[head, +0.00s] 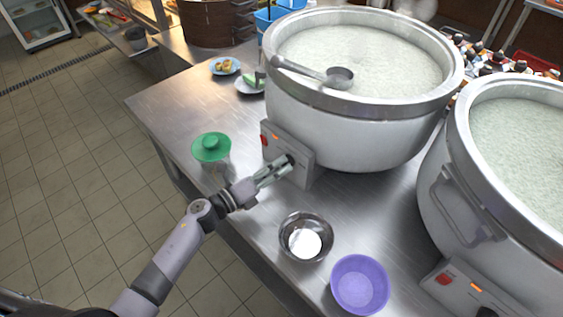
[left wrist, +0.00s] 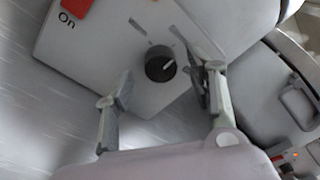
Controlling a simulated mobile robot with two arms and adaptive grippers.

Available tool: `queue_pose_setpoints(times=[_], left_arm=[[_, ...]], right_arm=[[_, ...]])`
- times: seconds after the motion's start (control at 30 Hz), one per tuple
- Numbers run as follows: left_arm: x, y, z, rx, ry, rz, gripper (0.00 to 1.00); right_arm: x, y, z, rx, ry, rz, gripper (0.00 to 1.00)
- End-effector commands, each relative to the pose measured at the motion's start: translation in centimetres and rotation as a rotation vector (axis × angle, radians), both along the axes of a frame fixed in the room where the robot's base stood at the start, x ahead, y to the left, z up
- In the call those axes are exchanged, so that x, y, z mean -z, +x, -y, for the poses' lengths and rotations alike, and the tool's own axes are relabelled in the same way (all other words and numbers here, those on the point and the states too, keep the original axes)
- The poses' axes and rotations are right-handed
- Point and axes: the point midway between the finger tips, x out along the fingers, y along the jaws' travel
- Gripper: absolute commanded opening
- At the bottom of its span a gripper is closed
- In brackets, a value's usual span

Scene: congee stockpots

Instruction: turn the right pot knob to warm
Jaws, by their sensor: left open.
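The left pot (head: 355,125) is full of white congee and has a front control panel (head: 270,140). My left gripper (head: 280,168) is open at that panel's right end. The left wrist view shows the panel's black knob (left wrist: 160,66) with a white pointer line, beyond and between the open fingertips (left wrist: 165,95), with no clear contact. A red switch (left wrist: 75,8) marked "On" is beside it. The right pot (head: 505,185) has its own panel (head: 452,285) with a lit orange light; its dark knob (head: 487,312) is partly cut off by the frame edge. My right gripper is out of view.
A ladle (head: 335,76) lies across the left pot's rim. Open tiled floor is at left.

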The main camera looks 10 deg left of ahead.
Motion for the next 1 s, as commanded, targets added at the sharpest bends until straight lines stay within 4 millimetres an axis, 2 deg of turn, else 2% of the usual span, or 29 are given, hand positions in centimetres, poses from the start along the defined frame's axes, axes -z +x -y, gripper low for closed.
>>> queue_pose_setpoints(times=[0.2,0.5,1.0], left_arm=[[0.0,1.4,1.2,0.001,0.0,0.0,0.51],[0.1,1.6,1.3,0.001,0.0,0.0,0.51],[0.1,1.5,1.2,0.0,0.001,-0.001,0.17]], right_arm=[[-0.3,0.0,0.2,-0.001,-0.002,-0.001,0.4],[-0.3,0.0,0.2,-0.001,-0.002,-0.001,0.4],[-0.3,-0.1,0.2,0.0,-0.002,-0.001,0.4]])
